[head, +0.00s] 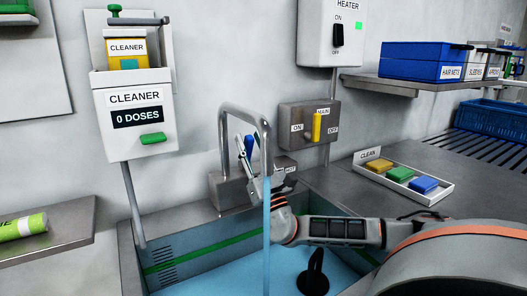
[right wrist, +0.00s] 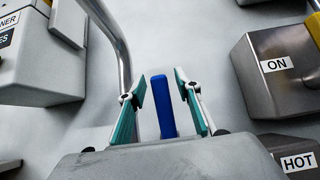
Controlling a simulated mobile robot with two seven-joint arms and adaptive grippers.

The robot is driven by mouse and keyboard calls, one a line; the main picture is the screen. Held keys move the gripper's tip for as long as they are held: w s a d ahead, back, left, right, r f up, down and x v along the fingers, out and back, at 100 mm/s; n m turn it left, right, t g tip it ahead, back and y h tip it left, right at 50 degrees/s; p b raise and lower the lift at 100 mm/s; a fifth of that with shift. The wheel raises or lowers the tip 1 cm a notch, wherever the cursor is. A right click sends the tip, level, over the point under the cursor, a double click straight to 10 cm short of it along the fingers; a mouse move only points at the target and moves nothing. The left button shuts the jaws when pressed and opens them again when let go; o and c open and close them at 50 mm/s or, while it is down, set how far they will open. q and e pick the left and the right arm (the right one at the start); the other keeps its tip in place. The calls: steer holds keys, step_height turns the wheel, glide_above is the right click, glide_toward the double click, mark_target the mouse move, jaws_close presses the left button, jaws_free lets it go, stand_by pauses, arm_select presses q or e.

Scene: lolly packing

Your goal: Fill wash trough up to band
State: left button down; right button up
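The wash trough (head: 130,262) has a green band (head: 190,255) along its inner walls. Blue water (head: 230,279) lies in it, its surface below the band at the back wall. A stream (head: 267,225) falls from the curved spout (head: 240,111). My right gripper (head: 250,158) is at the tap block behind the trough. In the right wrist view, its open fingers (right wrist: 163,95) stand on either side of the upright blue lever (right wrist: 166,108), with gaps visible. The lever also shows in the head view (head: 249,146). My left gripper is out of view.
A yellow main lever (head: 317,127) is on a box right of the spout. A cleaner dispenser (head: 135,120) reading 0 DOSES hangs at left. A black upright handle (head: 314,274) stands in the trough. A tray (head: 435,197) of coloured blocks sits on the right counter.

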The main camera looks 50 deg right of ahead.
steer(key=s+a, duration=0.3)
steer(key=s, duration=0.8)
steer(key=shift+s+a, duration=0.35)
steer(key=shift+f, duration=0.1)
